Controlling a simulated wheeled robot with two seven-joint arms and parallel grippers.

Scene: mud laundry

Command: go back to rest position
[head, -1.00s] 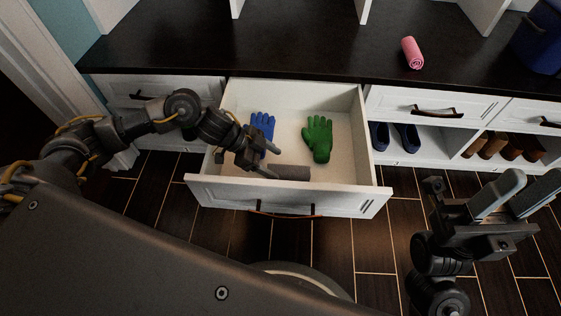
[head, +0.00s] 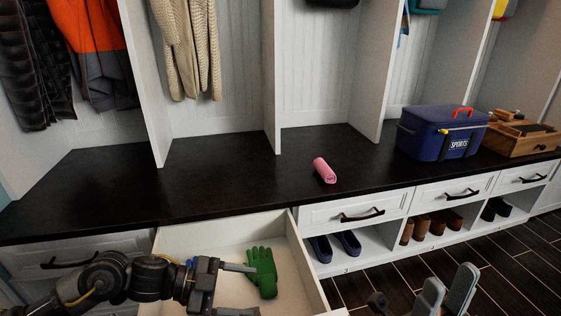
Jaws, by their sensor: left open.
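My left gripper (head: 257,290) is open and empty, with its fingers over the open drawer (head: 318,284). The green glove (head: 262,270) lies in the drawer, partly behind the upper finger. A sliver of the blue glove (head: 190,263) shows behind my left arm; the rest is hidden. My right gripper (head: 450,277) is at the bottom right edge, fingers pointing up and apart, with nothing between them. It is over the floor in front of the shoe cubbies.
The dark bench top (head: 230,175) holds a pink roll (head: 324,170), a blue sports box (head: 442,134) and a wooden crate (head: 520,140). Shoes (head: 347,243) sit in cubbies below. Coats (head: 98,50) hang at the upper left. Floor at the right (head: 500,265) is clear.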

